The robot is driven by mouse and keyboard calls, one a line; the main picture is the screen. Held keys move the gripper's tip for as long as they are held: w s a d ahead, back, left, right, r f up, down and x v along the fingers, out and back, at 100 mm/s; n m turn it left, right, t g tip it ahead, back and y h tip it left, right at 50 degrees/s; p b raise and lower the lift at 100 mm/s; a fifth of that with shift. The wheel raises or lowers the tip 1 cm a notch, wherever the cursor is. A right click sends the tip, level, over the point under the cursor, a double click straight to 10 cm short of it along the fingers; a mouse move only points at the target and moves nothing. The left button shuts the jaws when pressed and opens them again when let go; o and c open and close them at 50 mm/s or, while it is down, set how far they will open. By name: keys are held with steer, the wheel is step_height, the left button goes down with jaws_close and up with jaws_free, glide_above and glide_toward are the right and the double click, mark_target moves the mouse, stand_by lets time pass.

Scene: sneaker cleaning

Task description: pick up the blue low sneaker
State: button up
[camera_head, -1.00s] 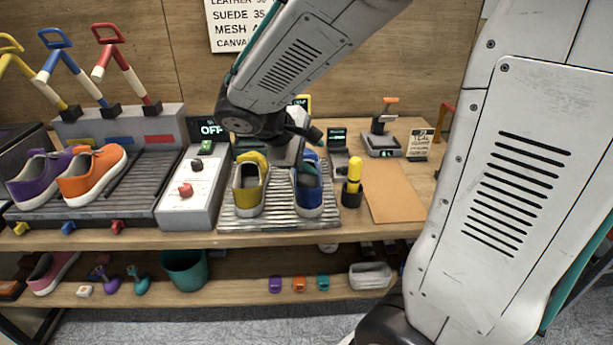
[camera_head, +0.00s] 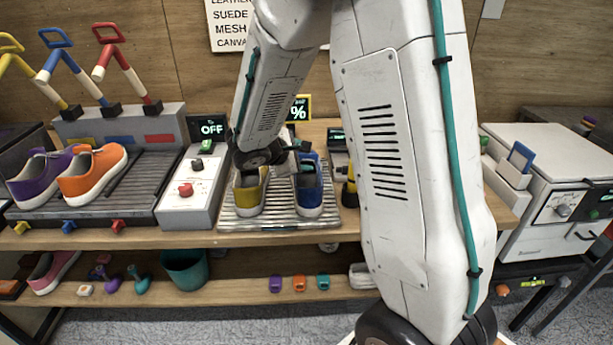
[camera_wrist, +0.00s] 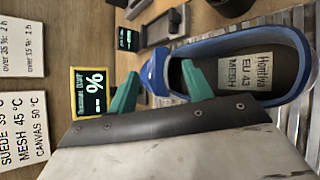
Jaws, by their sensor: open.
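The blue low sneaker (camera_head: 309,200) sits on the ribbed metal rack (camera_head: 275,224), toe toward the front edge. In the wrist view the blue sneaker (camera_wrist: 283,43) shows its opening and an insole label reading EU 43 MESH. My gripper (camera_wrist: 160,73) is open and empty. One teal finger is inside the shoe opening and the other is outside, with the blue rim wall between them. I cannot tell whether either finger touches it. In the head view my gripper (camera_head: 298,150) is at the sneaker's back end, partly hidden by my arm.
A yellow sneaker (camera_head: 249,200) stands left of the blue one on the rack. A white control box (camera_head: 192,190) is farther left. A yellow-topped bottle (camera_head: 350,193) stands close on the right, partly behind my arm. A percent display (camera_wrist: 93,93) stands behind the rack.

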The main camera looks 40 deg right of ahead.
steer(key=shift+d+f, duration=0.2)
steer(key=shift+d, duration=0.05)
jaws_close()
